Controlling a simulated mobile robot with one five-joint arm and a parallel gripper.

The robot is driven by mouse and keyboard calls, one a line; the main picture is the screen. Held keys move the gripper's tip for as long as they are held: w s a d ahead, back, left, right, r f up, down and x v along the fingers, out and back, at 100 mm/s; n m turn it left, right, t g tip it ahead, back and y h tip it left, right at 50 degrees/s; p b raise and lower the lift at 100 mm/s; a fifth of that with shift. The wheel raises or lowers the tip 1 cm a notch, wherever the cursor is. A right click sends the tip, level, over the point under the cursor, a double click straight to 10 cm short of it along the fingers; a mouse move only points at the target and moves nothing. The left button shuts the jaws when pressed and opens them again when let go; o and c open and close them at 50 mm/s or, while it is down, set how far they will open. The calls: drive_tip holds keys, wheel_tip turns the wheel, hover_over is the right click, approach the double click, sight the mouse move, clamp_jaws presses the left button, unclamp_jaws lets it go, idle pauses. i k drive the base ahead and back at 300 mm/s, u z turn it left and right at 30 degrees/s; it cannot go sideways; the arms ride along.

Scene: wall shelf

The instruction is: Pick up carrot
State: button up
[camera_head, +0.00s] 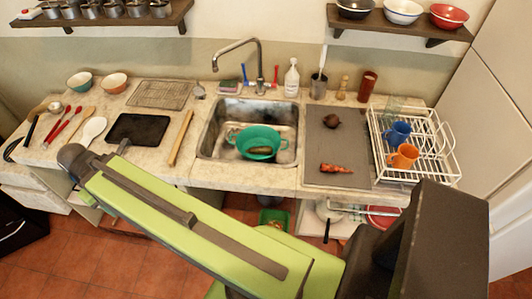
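The carrot (336,168) is small and orange-red and lies on its side on a grey board (340,140) on the counter, right of the sink. It lies near the board's front edge, with nothing touching it from above. My green arm link crosses the foreground below the counter. I cannot make out my gripper's fingers in this view.
A dark round item (331,121) lies behind the carrot. A white dish rack (440,160) with blue and orange mugs stands to the right. The sink (215,135) holds a green colander (262,137). Wall shelves with bowls (402,10) and metal cups hang above.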

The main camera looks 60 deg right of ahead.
sight(324, 167)
drive_tip(key=z, duration=2.8)
drive_tip(key=k, duration=0.8)
drive_tip(key=u, duration=0.9)
drive_tip(key=i, duration=0.95)
drive_tip(key=z, duration=0.7)
